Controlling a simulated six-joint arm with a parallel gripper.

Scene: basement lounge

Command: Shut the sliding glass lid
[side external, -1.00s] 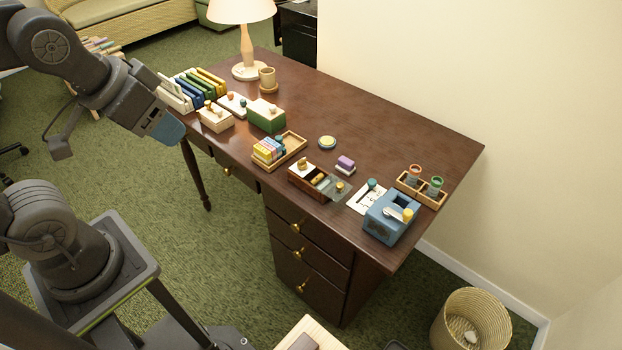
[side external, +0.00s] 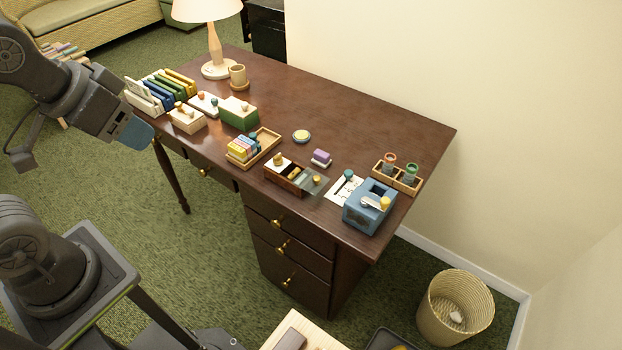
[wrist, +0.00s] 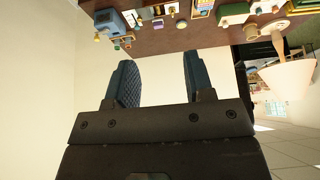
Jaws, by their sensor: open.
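A small dark wooden box (side external: 283,177) stands near the desk's front edge in the side view. Its greyish glass lid (side external: 318,188), with a small brass knob (side external: 316,180), sticks out past the box's right end. The left part of the box is uncovered, with small items showing inside. My gripper (side external: 141,132) is in the air at the left, beyond the desk's left end and well away from the box. In the wrist view my gripper (wrist: 157,72) has its two blue fingers wide apart with nothing between them.
A blue box (side external: 365,215) and a white card (side external: 337,193) lie right of the lid. A wooden tray (side external: 266,150), a purple block (side external: 321,156) and a round dish (side external: 301,136) are close by. A lamp (side external: 220,65) stands at the back left. The desk's right rear is clear.

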